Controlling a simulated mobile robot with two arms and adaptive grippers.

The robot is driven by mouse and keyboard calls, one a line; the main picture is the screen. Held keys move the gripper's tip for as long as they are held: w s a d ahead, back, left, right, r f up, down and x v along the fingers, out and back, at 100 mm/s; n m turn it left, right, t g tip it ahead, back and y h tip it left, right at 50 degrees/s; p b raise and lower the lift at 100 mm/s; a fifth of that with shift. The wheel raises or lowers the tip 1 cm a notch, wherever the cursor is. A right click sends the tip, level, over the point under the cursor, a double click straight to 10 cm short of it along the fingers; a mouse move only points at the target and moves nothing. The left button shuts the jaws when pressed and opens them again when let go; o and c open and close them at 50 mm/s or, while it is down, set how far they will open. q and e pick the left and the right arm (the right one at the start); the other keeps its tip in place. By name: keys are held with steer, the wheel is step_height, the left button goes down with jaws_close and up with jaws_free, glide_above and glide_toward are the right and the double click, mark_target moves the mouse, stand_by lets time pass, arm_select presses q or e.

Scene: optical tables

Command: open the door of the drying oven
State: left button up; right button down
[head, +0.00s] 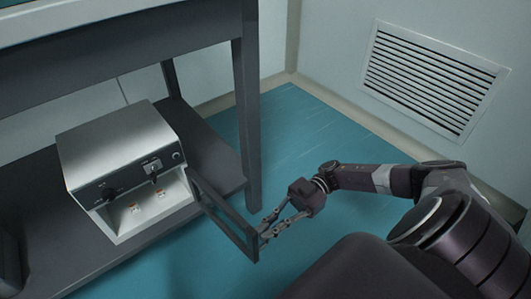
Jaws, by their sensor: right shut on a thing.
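The drying oven (120,158) is a silver box with a dark control strip, standing on the lower shelf of the table. Its dark-framed door (222,215) stands open, swung out from the right side of the oven front. The pale inside of the oven shows, with small orange-marked labels in it. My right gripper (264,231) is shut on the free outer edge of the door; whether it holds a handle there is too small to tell. My left gripper is not in view.
The dark table (248,110) has a leg just behind the door, to the right of the oven. Teal floor (300,140) lies open between the table and the wall with a white vent grille (430,78). A dark object (8,262) stands at the left edge.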

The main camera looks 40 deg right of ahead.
steer(key=shift+d, duration=0.25)
steer(key=c, duration=2.1)
jaws_free()
steer(key=shift+w+d, duration=0.1)
steer(key=shift+w+d, duration=0.15)
steer(key=shift+d, duration=3.5)
